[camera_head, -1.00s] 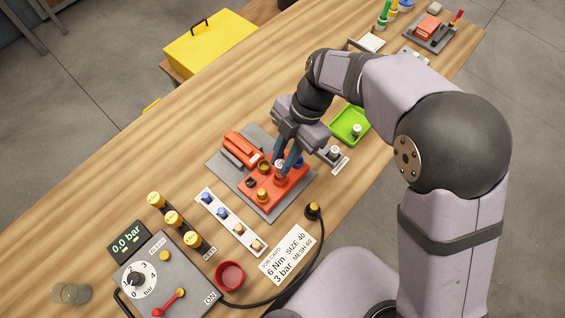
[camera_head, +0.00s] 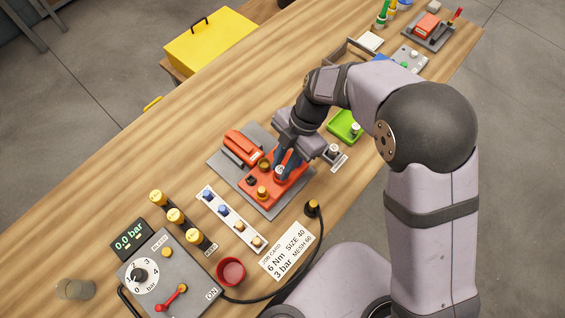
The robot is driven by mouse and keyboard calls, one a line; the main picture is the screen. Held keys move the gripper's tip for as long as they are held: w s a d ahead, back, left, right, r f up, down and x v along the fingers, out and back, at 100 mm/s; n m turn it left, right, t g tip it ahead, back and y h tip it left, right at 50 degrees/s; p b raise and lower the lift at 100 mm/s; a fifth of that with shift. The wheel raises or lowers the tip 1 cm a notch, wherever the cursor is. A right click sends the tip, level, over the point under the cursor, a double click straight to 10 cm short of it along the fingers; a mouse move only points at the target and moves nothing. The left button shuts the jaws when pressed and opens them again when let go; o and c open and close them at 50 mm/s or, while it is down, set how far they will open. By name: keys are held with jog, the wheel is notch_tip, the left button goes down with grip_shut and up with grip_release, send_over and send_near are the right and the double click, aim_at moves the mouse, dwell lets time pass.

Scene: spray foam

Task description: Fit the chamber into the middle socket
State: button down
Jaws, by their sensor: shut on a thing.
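The red block (camera_head: 277,189) sits on a grey plate (camera_head: 268,210) in the middle of the table. My gripper (camera_head: 283,168) points down over the middle of the block, its dark blue fingers shut on a small piece, which I take to be the chamber (camera_head: 280,171). Only a pale bit of the chamber shows. The fingers hide most of it and the middle socket, so I cannot tell whether it is seated or just above. A dark-ringed brass fitting (camera_head: 264,165) and an orange-yellow one (camera_head: 262,192) stand on the block beside the gripper.
A strip with blue and tan parts (camera_head: 231,219) is in front. A green tray (camera_head: 344,127) and a grey holder (camera_head: 334,152) stand close on the right. A control box (camera_head: 166,275) is at front left.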

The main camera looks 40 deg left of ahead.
jog(key=c, duration=1.6)
grip_release()
jog(key=shift+f, duration=0.1)
jog(key=shift+r, duration=0.25)
jog(key=shift+w+r, duration=0.2)
jog(key=shift+r, duration=0.1)
jog(key=b+v, duration=0.3)
jog(key=v, duration=0.8)
jog(key=shift+d+r, duration=0.1)
jog(key=shift+w, duration=0.1)
